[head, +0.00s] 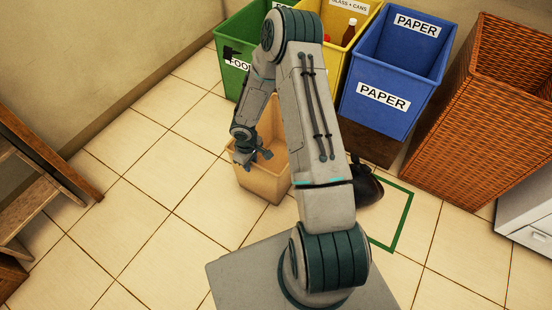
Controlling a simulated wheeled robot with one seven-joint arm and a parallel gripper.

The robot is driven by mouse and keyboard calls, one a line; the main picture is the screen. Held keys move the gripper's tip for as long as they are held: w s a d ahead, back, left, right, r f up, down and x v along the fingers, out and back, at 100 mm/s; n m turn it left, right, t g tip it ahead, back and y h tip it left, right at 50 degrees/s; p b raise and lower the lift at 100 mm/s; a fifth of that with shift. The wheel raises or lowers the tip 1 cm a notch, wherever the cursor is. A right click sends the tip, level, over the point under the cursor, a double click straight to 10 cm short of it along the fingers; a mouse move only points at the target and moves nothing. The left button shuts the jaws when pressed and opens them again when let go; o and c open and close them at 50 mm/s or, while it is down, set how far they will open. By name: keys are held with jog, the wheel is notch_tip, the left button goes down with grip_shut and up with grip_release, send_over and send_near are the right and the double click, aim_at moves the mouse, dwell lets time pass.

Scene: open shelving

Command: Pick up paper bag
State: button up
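The paper bag (262,187) is tan, open at the top and upright on the tiled floor, left of my arm's upper links. My arm hides part of its right side. My gripper (257,158) points down at the bag's near left rim. Its fingers look spread apart, with nothing seen held between them. I cannot tell whether a finger touches the bag.
Behind stand a green bin (231,50), a yellow bin (352,52) and a blue PAPER bin (385,100). A wicker basket (480,120) is at right. A black bag (368,188) lies by a green floor outline (403,222).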

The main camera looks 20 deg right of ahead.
notch_tip(320, 180, down, 2)
jog(key=shift+c, duration=0.3)
grip_shut()
